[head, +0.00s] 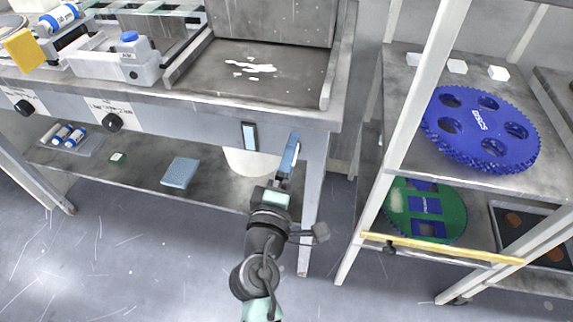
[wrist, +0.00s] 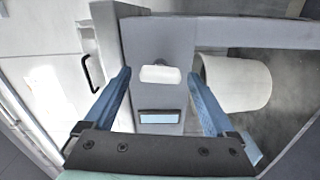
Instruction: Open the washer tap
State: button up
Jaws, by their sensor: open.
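My gripper (head: 290,152) is in front of the right end of the washing bench's front panel (head: 210,118), near the corner leg. In the wrist view my gripper (wrist: 159,74) is open, with two blue fingers apart. A small white rounded block (wrist: 160,75) on the grey panel shows between the fingertips; it may be the tap's handle, but I cannot tell for sure. In the head view my gripper hides that spot. A dark-framed pale blue plate (head: 250,136) is on the panel, left of my gripper.
A white bucket (head: 245,161) stands on the lower shelf under the basin. The wet basin (head: 262,75) is above. Black knobs (head: 112,122) sit further left on the bench front. A rack with a blue toothed disc (head: 478,128) and a yellow bar (head: 440,250) stands at right.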

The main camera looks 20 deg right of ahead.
jog(key=v, duration=1.3)
jog(key=shift+b, duration=0.35)
jog(key=w+a+r+m+t+y, duration=0.1)
jog(key=w+r+m+t, duration=0.25)
jog(key=r, duration=0.85)
jog(key=w+a+r+m+t+y, duration=0.2)
jog(key=w+r+m, duration=0.25)
jog(key=r, duration=0.75)
jog(key=s+a+r+m+t+y, duration=0.1)
jog(key=s+a+r+t+y, duration=0.15)
jog(key=r, duration=0.55)
jog(key=s+a+r+t+y, duration=0.15)
jog(key=s+r, duration=0.25)
jog(key=r, duration=0.4)
jog(key=s+a+r+m+t+y, duration=0.1)
jog(key=s+r+t+y, duration=0.25)
jog(key=r, duration=0.45)
notch_tip(320, 180, up, 23)
jog(key=p, duration=2.4)
jog(key=shift+w+a+g, duration=0.15)
jog(key=shift+a+g, duration=0.15)
jog(key=shift+f+h, duration=0.1)
jog(key=shift+h, duration=0.15)
